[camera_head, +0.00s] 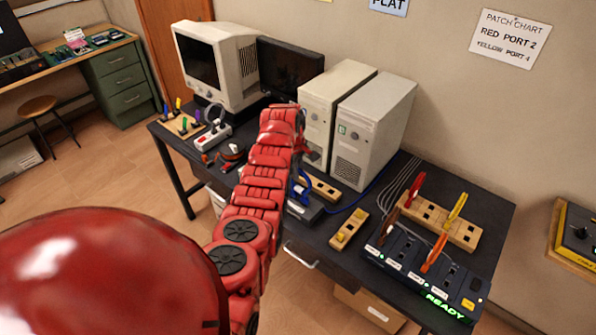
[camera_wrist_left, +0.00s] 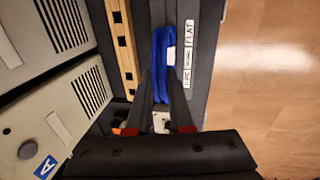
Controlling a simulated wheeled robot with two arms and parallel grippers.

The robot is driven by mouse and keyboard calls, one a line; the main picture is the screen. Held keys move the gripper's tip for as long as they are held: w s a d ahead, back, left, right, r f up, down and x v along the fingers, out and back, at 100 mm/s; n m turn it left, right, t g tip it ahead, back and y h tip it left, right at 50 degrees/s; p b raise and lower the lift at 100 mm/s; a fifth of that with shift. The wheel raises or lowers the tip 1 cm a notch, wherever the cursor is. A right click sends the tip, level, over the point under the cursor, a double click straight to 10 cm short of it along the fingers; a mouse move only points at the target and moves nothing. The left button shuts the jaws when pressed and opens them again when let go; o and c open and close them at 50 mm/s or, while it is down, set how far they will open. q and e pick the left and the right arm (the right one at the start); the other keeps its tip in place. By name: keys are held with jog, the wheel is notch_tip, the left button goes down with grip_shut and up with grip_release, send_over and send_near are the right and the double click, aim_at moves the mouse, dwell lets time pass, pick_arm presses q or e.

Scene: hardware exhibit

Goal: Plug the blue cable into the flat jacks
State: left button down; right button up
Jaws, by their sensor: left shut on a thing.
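The blue cable shows as a coiled blue bundle with a white tag in the left wrist view (camera_wrist_left: 158,48); in the head view a bit of it shows beside my gripper (camera_head: 304,184). My left gripper (camera_wrist_left: 160,76) is shut on the blue cable, its fingers on either side of the bundle. In the head view my red arm hides most of the gripper. A dark unit labelled FLAT (camera_wrist_left: 194,95) lies right beside the cable; it also shows in the head view (camera_head: 307,211). Its jacks cannot be made out. My right gripper is out of view.
Two beige computer towers (camera_head: 365,135) stand behind the gripper. A slotted wooden strip (camera_wrist_left: 124,42) lies between towers and cable. A small wooden block (camera_head: 349,229) lies on the dark table. A READY panel (camera_head: 420,265) with coloured plugs stands at right, before a wooden rack (camera_head: 440,221).

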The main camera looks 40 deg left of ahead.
pick_arm(q)
jog(key=shift+f, duration=0.3)
dwell(0.4)
jog(key=c, duration=0.7)
grip_release()
jog(key=shift+c, duration=0.2)
jog(key=shift+o, duration=0.2)
jog(key=o, duration=0.6)
jog(key=shift+r, duration=0.1)
